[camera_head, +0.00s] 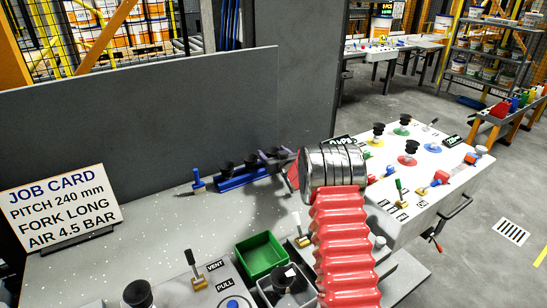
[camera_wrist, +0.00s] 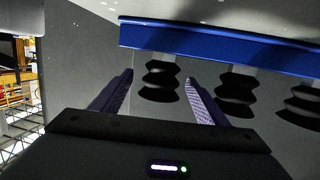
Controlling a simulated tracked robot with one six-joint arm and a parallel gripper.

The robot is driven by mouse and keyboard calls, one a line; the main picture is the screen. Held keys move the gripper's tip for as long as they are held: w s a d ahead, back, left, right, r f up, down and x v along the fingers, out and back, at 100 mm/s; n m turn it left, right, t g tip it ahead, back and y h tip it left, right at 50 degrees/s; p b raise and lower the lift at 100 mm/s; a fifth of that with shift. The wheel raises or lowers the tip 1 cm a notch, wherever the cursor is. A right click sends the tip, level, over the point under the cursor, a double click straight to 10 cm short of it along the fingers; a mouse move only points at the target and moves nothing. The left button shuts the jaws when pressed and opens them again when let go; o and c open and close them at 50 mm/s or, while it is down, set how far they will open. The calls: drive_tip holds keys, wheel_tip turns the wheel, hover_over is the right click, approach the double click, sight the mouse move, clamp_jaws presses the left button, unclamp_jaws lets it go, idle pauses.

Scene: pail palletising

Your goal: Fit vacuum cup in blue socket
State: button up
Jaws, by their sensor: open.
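The blue socket (camera_head: 432,148) is a bare blue disc on the white panel at right in the head view. A blue rack (camera_head: 243,181) on the grey bench carries three black ribbed vacuum cups (camera_head: 227,168). In the wrist view the blue rack (camera_wrist: 220,43) runs along the top with the cups in a row. My gripper (camera_wrist: 160,76) is open there, and the leftmost cup (camera_wrist: 160,82) appears between its two fingers without visible contact. I cannot tell the depth. In the head view my gripper reaches the rack's right end, partly hidden by my red-sleeved arm.
Other black cups stand on the yellow (camera_head: 378,142), green and red sockets. Small levers and knobs crowd the panel. A green bin (camera_head: 260,256) sits at the bench front, a job card (camera_head: 61,209) at left. A grey wall (camera_head: 140,125) rises behind the rack.

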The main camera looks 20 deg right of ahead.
drive_tip(key=shift+c, duration=0.5)
drive_tip(key=c, duration=1.1)
